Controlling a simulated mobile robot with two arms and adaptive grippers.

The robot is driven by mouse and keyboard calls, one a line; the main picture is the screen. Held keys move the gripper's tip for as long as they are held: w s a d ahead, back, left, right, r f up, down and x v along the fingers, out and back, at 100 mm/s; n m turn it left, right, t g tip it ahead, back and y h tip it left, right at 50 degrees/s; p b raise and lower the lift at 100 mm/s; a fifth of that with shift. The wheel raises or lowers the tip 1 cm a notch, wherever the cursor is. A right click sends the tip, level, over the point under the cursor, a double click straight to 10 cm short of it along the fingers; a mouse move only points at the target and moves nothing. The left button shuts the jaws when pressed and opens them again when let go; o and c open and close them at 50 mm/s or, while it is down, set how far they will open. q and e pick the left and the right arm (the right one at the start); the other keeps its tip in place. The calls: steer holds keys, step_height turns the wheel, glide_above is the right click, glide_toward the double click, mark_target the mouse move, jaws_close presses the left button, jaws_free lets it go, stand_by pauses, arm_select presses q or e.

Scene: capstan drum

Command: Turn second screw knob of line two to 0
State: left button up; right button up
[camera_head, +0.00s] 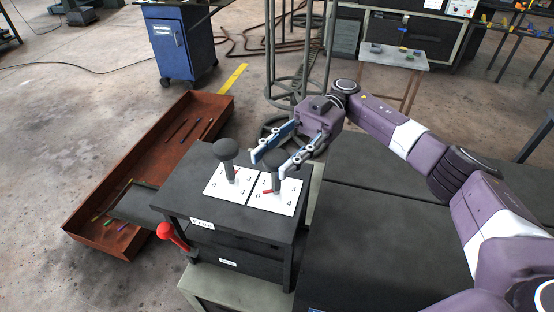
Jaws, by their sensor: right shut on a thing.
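Two dark mushroom-shaped screw knobs stand on white number plates on a black box (180,188). The left knob (226,149) is on the left plate (214,187), with a red mark towards the upper right. The right, second knob (277,160) is on the right plate (288,203); its red pointer (267,191) points left. The digits 0, 3 and 4 are readable on the plates. My right gripper (270,164) has its fingers on either side of the second knob's head and is shut on it. My left gripper is not in view.
A red-tipped lever (171,233) sticks out at the box's left front. A rusty trough (105,228) lies left on the floor. A dark bench top (365,240) lies right, partly under my right arm. A blue cabinet (172,45) stands behind.

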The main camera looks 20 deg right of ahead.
stand_by(0.3)
steer(key=o, duration=1.2)
steer(key=shift+a, duration=0.1)
steer(key=shift+r, duration=0.25)
step_height(320, 180, up, 10)
steer(key=shift+f, duration=0.25)
